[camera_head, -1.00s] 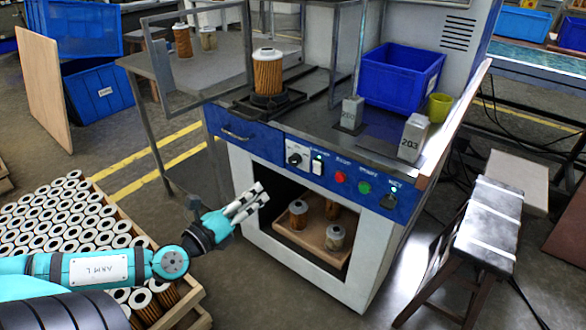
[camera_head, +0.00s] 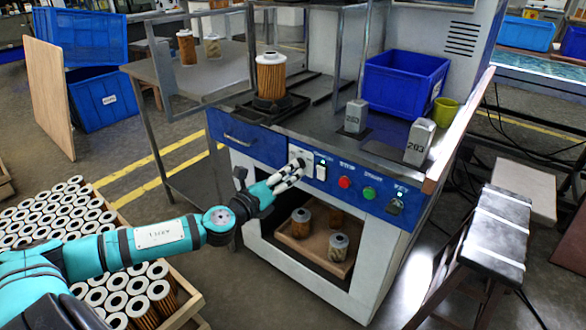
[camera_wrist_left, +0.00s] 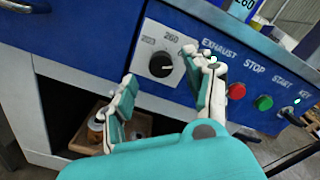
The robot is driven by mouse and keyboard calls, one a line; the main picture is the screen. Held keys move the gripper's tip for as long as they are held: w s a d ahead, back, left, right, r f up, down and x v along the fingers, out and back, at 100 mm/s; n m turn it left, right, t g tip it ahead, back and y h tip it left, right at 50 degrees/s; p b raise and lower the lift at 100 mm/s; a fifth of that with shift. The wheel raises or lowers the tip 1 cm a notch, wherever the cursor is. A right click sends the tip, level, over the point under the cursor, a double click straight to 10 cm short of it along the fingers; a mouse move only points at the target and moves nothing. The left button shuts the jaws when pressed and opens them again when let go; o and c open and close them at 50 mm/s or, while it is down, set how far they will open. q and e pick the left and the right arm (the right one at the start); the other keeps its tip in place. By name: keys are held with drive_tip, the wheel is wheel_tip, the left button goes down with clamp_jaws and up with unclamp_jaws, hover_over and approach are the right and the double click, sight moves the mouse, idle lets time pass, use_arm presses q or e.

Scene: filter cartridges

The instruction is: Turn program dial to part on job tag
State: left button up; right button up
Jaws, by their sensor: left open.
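The program dial (camera_wrist_left: 160,64) is a round black knob on a white plate in the left wrist view. A label above it reads 260; other labels are too blurred to read, and I cannot tell where its pointer stands. In the head view my gripper hides the knob. My left gripper (camera_head: 297,168) is open in front of the blue panel (camera_head: 262,149). In the left wrist view its fingers (camera_wrist_left: 162,72) stand either side of the dial, apparently not closed on it. My right gripper is not in view.
A white switch (camera_head: 321,166), red button (camera_head: 344,182), green button (camera_head: 369,193) and key switch (camera_head: 395,205) sit right of the dial. Grey numbered blocks (camera_head: 419,141) and a blue bin (camera_head: 405,85) stand on top. A filter cartridge (camera_head: 270,76) stands on the fixture.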

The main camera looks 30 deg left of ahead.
use_arm(q)
drive_tip(key=shift+w+d, duration=0.15)
drive_tip(key=shift+w, duration=1.55)
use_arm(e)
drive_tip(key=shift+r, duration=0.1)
use_arm(q)
clamp_jaws()
drive_tip(key=shift+n, duration=0.3)
drive_tip(key=shift+f+n+p, duration=0.1)
drive_tip(key=shift+n+p, duration=2.6)
drive_tip(key=shift+n, duration=2.9)
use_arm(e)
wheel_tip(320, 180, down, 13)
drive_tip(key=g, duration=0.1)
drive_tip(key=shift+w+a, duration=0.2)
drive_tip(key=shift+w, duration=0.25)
